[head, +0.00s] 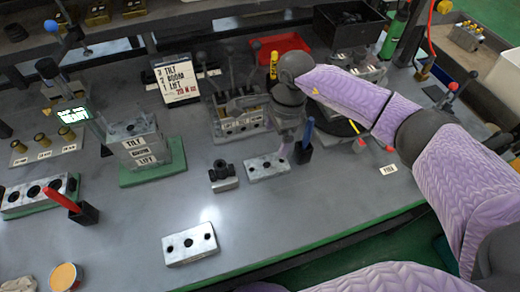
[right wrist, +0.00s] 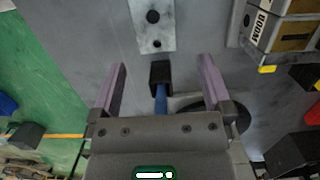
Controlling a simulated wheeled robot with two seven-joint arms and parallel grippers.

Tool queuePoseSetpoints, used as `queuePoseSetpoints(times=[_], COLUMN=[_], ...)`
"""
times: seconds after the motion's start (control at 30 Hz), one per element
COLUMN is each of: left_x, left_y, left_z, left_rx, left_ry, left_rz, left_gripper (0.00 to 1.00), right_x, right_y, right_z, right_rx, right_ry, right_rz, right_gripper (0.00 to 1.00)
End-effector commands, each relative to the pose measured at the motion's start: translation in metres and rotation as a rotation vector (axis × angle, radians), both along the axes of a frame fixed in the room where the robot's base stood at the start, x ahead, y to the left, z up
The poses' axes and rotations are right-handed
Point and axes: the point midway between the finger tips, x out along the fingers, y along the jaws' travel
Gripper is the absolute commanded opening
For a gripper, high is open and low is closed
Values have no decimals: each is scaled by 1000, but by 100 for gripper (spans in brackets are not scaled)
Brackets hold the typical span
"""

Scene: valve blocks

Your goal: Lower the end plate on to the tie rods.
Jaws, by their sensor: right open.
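Several flat metal plates with dark holes are in the head view; I cannot tell for certain which is the end plate. One plate (head: 268,166) lies just in front of my right gripper (head: 291,146) and also shows at the top of the right wrist view (right wrist: 153,22). Another plate (head: 190,243) lies alone near the front. My right gripper (right wrist: 162,64) is open, and nothing is held in it. A labelled valve stack (head: 141,150) stands on a green base, and another valve block (head: 238,118) stands farther back. I cannot make out the tie rods. My left gripper is out of view.
A black holder (head: 303,152) with a blue-handled tool (head: 308,130) stands close beside the right gripper. A small dark fitting (head: 223,177), a red-handled tool (head: 62,200) and a sign (head: 178,80) also occupy the table.

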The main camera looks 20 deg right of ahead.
Motion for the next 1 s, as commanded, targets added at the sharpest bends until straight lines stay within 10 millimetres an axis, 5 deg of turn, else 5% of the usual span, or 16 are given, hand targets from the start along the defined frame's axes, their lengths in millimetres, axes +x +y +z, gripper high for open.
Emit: queuePoseSetpoints(times=[0.4, 0.7, 1.0], left_x=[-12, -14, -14], left_y=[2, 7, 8], left_z=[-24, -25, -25], left_rx=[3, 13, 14], left_ry=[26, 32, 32], left_rz=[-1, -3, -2], left_gripper=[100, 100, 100], right_x=[-5, -4, -4], right_y=[20, 21, 21], right_z=[-87, -93, -93], right_rx=[5, 5, 5], right_ry=[7, 3, 3], right_rz=[-3, -4, -4], right_gripper=[100, 100, 36])
